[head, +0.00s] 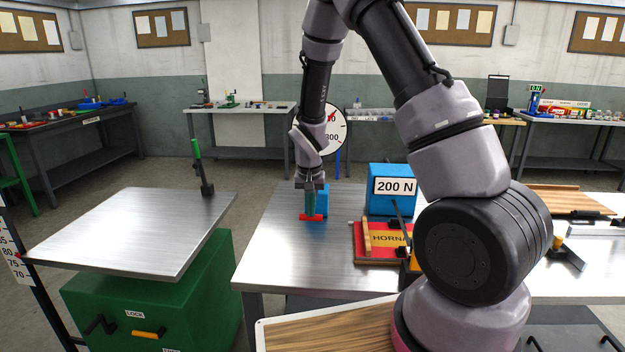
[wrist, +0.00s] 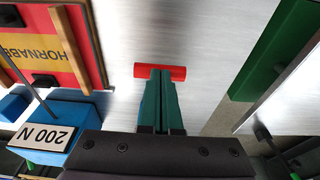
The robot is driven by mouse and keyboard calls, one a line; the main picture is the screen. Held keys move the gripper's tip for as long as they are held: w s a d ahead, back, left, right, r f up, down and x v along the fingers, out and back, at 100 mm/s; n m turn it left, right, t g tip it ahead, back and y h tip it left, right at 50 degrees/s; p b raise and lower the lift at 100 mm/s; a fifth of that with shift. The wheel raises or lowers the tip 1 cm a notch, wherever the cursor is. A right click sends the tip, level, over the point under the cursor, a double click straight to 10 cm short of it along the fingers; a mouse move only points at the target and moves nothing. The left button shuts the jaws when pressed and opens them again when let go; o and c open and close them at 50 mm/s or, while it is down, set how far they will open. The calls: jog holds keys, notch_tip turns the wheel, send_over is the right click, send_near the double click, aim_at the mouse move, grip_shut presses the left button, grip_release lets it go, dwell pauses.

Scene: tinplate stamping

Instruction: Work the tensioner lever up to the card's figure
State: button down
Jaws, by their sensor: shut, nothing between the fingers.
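The card (head: 395,186) reads "200 N" on a blue block (head: 378,204); it also shows in the wrist view (wrist: 45,136). A red crossbar (head: 314,217), seemingly the tensioner lever's grip, is low beside a blue body (head: 322,200) on the steel table. My gripper (head: 310,210) points down at it, green fingers together. In the wrist view, the red crossbar (wrist: 178,73) lies right at the tips of my gripper (wrist: 161,80); I cannot tell whether they touch. The round dial (head: 338,133) behind is partly hidden by my arm, so its reading is unclear.
A red and yellow HORNA... plate (head: 366,248) with a wooden strip lies to the right on the steel table (head: 275,250). A green lift table (head: 130,230) with a steel top stands at left, across a gap. Bare steel lies left of my gripper.

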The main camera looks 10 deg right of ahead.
jog(key=shift+s+f, duration=0.2)
jog(key=shift+f, duration=0.55)
jog(key=shift+s+f, duration=0.15)
jog(key=shift+f, duration=0.6)
jog(key=shift+s+f, duration=0.2)
jog(key=shift+f, duration=0.55)
jog(key=s+a+r, duration=0.2)
jog(key=s+r, duration=0.4)
jog(key=r, duration=0.6)
jog(key=shift+w, duration=0.1)
